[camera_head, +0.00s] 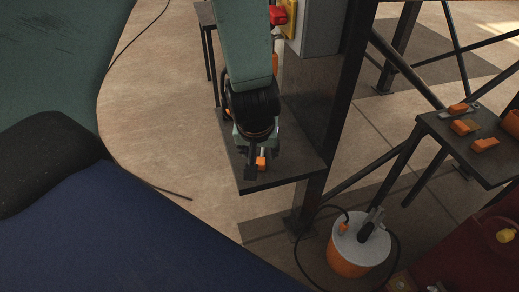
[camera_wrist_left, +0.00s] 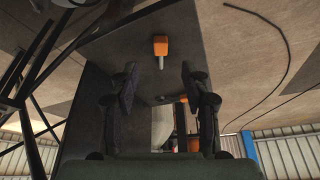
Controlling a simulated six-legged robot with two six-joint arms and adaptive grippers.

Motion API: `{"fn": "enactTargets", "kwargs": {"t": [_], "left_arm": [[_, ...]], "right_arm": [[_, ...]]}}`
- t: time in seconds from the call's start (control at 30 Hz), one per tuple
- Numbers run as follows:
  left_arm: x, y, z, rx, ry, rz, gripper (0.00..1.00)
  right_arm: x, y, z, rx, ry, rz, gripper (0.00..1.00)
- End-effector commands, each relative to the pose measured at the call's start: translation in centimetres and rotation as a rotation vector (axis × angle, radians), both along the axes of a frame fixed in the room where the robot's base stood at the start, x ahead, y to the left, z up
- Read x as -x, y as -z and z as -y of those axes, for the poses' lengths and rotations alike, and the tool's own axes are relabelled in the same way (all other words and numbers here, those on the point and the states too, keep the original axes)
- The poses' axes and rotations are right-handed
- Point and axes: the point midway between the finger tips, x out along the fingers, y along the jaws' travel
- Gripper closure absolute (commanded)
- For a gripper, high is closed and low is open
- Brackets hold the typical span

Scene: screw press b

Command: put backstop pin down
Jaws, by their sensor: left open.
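The backstop pin, with an orange block head and a short grey shank, lies on a small dark shelf (camera_head: 290,160) in the head view. Its orange head (camera_head: 261,163) shows near the shelf's front edge, just beside my left gripper (camera_head: 254,160). In the left wrist view the pin (camera_wrist_left: 160,46) lies on the dark surface just beyond my left fingertips (camera_wrist_left: 159,78). The fingers stand apart, and nothing is between them. The shank points back toward the gap. My arm hides part of the shelf in the head view. My right gripper is not seen.
A dark post (camera_head: 340,95) rises beside the shelf. A dark table (camera_head: 480,165) at right holds several orange-headed parts. A white-and-orange bucket (camera_head: 350,262) with a cable stands on the floor below. Open floor (camera_head: 160,100) lies left of the shelf.

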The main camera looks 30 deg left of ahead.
Motion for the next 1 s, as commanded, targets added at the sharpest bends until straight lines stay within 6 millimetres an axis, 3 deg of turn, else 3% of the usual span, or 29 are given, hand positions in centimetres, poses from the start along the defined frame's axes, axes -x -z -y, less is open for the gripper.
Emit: {"fn": "enactTargets", "kwargs": {"t": [0.27,0.37,0.43,0.57,0.73,0.9,1.0], "left_arm": [[0.4,-0.7,0.1,0.0,0.0,-0.002,0.53],[1.2,0.5,0.0,-0.011,0.015,-0.027,0.53],[2.7,2.5,-0.3,-0.029,0.041,-0.065,0.53],[7.1,7.5,-0.8,-0.06,0.131,-0.164,0.53],[14.4,13.6,-0.2,-0.039,0.273,-0.281,0.53],[21.0,17.1,1.5,0.042,0.377,-0.354,0.53],[23.3,17.9,2.3,0.082,0.407,-0.375,0.53]], "right_arm": [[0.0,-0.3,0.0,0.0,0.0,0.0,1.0],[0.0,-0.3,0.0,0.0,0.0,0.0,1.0],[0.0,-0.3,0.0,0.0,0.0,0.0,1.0],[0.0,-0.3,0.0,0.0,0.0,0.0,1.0],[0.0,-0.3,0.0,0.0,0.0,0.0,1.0],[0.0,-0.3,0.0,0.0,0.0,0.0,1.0],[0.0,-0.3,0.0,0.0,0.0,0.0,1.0]]}}
